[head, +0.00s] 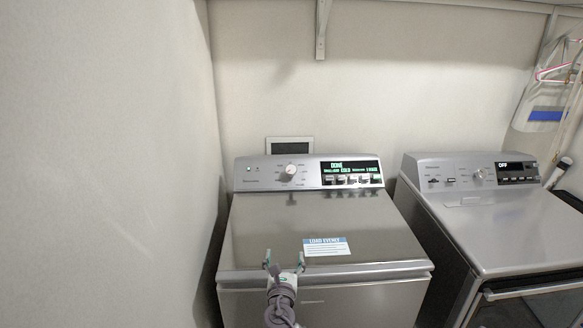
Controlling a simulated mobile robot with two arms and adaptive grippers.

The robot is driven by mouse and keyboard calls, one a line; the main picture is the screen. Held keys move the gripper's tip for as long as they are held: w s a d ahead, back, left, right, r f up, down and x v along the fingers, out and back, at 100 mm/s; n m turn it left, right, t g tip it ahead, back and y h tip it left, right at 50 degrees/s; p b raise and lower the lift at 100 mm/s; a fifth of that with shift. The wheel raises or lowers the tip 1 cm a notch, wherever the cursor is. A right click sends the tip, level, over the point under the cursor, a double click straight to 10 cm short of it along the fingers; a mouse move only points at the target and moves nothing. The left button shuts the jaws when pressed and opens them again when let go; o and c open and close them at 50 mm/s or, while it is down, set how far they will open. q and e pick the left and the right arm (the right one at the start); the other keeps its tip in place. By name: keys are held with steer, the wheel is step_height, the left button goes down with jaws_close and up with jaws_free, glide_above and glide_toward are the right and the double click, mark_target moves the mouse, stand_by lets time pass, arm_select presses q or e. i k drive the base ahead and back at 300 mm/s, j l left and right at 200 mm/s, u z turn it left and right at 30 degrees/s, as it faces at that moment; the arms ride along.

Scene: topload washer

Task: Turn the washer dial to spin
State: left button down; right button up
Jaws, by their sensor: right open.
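The topload washer (240,245) stands at the centre with its lid closed. Its round dial (291,170) sits on the control panel at the back, left of a lit display (350,168) that reads "DONE" on its top line. The dial's pointer is too small to read clearly. My right gripper (285,260) is open and empty in front of the lid's front edge, well short of the dial, with its fingers pointing up in the picture. My left gripper is not in view.
A second machine (510,225) with its own dial and an "OFF" display stands at the right, across a narrow gap. A blue-and-white label (326,246) lies on the washer lid. A bare wall (105,150) is close at the left.

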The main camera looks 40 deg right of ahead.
mark_target(290, 169)
steer(key=i+l, duration=0.3)
steer(key=l, duration=0.15)
steer(key=i+l, duration=0.3)
steer(key=l, duration=0.2)
steer(key=i+l, duration=0.3)
steer(key=l, duration=0.15)
